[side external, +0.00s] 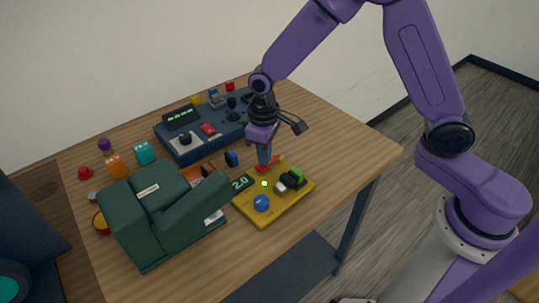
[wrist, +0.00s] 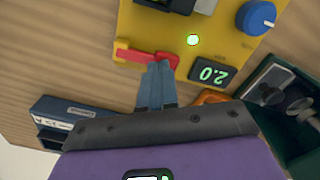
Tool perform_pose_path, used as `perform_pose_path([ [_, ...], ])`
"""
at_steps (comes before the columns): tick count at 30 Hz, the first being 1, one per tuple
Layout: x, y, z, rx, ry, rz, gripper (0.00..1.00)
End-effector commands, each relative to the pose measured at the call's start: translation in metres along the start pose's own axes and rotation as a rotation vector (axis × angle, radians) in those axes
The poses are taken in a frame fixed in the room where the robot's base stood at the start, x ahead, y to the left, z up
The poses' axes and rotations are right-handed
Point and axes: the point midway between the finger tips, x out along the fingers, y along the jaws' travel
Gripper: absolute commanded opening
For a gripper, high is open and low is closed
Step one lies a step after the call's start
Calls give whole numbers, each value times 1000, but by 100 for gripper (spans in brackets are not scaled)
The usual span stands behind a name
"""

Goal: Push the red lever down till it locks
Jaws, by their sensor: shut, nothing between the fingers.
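The red lever (wrist: 138,55) is mounted at the edge of a yellow panel (wrist: 220,35). In the side external view the lever (side external: 268,165) shows at the back edge of the yellow panel (side external: 262,215). My gripper (wrist: 160,68) is shut and empty, with its fingertips right at the lever in the wrist view. In the side external view my gripper (side external: 264,160) points straight down at the lever. I cannot tell whether the tips touch it. A green light (wrist: 193,40) glows on the panel beside a display (wrist: 206,74) reading 2.0.
A blue knob (side external: 261,203) and a black part with a green piece (side external: 292,180) stand on the panel. A green machine (side external: 160,210) is at its left. A dark control box (side external: 205,128) with switches lies behind. The table's right side is bare.

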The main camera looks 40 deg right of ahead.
Motion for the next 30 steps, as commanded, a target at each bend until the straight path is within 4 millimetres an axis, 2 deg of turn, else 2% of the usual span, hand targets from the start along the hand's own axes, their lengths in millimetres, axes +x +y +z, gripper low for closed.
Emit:
perform_pose_path([
  [30, -35, 0, 0, 0, 0, 0, 0],
])
